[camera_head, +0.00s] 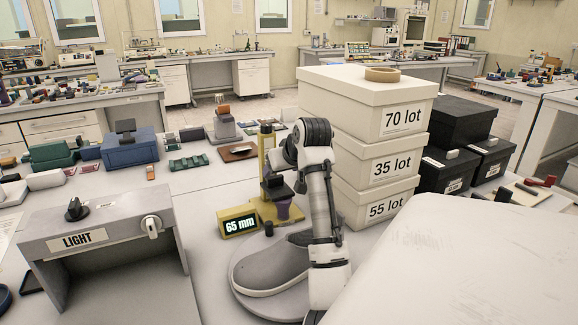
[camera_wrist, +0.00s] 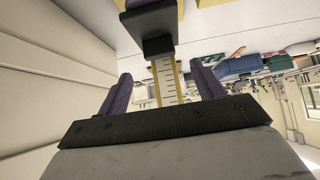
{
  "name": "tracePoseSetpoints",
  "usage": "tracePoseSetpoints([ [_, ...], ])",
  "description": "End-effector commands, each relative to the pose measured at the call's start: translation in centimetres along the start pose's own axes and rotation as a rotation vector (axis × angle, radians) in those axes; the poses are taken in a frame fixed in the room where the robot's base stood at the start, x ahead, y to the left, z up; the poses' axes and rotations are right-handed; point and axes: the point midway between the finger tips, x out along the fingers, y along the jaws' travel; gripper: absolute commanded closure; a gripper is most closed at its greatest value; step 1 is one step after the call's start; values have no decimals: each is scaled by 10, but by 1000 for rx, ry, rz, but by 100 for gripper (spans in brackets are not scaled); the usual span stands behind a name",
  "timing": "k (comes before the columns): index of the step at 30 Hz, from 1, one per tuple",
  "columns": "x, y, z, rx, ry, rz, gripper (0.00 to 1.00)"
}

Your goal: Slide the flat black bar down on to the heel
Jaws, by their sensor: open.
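In the wrist view the bar (camera_wrist: 152,18) is at the top, joined to a dark block around the yellow ruled post (camera_wrist: 166,88). My gripper (camera_wrist: 162,76) is open, its two purple fingers on either side of the post, and nothing is held. I cannot tell whether the fingers touch the bar.
A yellow display (camera_head: 240,225) reads 65 mm at the gauge's foot. Stacked white boxes (camera_head: 365,140) stand close on the right, with black boxes (camera_head: 460,140) behind. A grey LIGHT unit (camera_head: 105,240) stands at left.

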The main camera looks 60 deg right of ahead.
Motion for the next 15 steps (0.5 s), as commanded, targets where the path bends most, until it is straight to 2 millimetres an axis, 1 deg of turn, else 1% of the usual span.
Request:
tracePoseSetpoints([
  [1, -11, 0, 1, -2, 4, 2, 33],
  [3, -26, 0, 1, -1, 4, 2, 33],
  [7, -48, 0, 1, -1, 2, 2, 33],
  [12, -63, 0, 1, 0, -1, 0, 33],
  [15, -66, 0, 0, 1, -1, 0, 33],
])
